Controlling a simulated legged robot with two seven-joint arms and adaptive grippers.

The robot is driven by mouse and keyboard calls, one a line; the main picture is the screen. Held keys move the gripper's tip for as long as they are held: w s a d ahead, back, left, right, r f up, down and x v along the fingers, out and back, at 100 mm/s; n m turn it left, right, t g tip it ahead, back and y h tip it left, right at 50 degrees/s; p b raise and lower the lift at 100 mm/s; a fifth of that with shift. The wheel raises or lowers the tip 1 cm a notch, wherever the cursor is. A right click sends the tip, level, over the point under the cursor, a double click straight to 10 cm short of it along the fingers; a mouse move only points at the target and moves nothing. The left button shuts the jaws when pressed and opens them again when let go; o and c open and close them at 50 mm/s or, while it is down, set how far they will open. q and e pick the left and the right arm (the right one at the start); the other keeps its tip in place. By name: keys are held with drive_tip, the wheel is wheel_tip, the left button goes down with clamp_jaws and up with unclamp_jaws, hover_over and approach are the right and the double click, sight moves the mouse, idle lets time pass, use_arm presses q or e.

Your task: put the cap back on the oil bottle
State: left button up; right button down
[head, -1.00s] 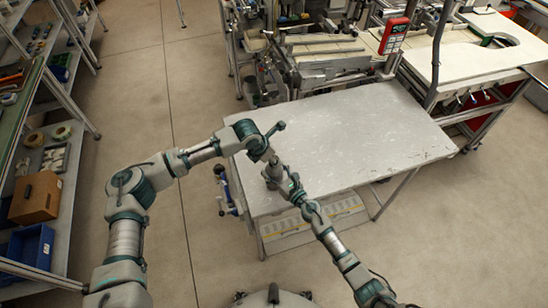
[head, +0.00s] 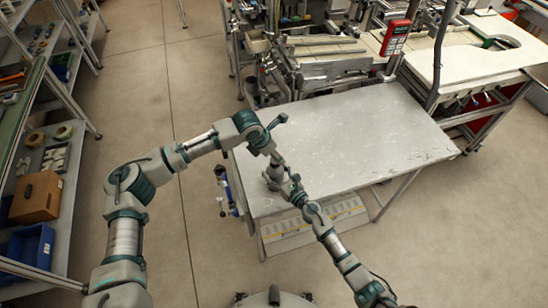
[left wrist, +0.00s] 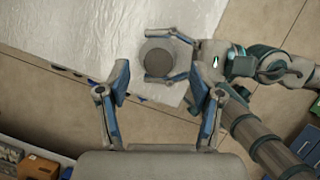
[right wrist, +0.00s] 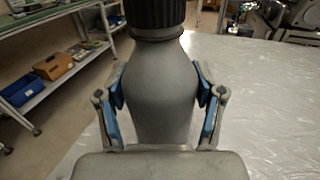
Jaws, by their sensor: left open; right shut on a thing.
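The oil bottle (right wrist: 160,95) is grey and upright in the right wrist view, with a dark ribbed cap (right wrist: 155,14) at its neck; the cap's top is cut off by the frame. My right gripper (right wrist: 161,88) is shut on the bottle's body, a blue pad on each side. In the left wrist view the round dark cap (left wrist: 158,57) shows from above, just beyond my open, empty left gripper (left wrist: 162,95). In the head view my right gripper (head: 278,178) is at the table's near left edge, and my left wrist largely hides my left gripper.
The grey table (head: 350,130) is bare across its middle and right. A machine (head: 325,60) stands behind it, with a red handheld device (head: 396,37). Shelves (head: 65,190) with a brown box (head: 36,197) and a blue bin (head: 30,245) stand at the left.

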use_arm(q)
drive_tip(key=shift+a+r, duration=0.1)
drive_tip(key=shift+r, duration=0.2)
drive_tip(key=shift+c, duration=0.4)
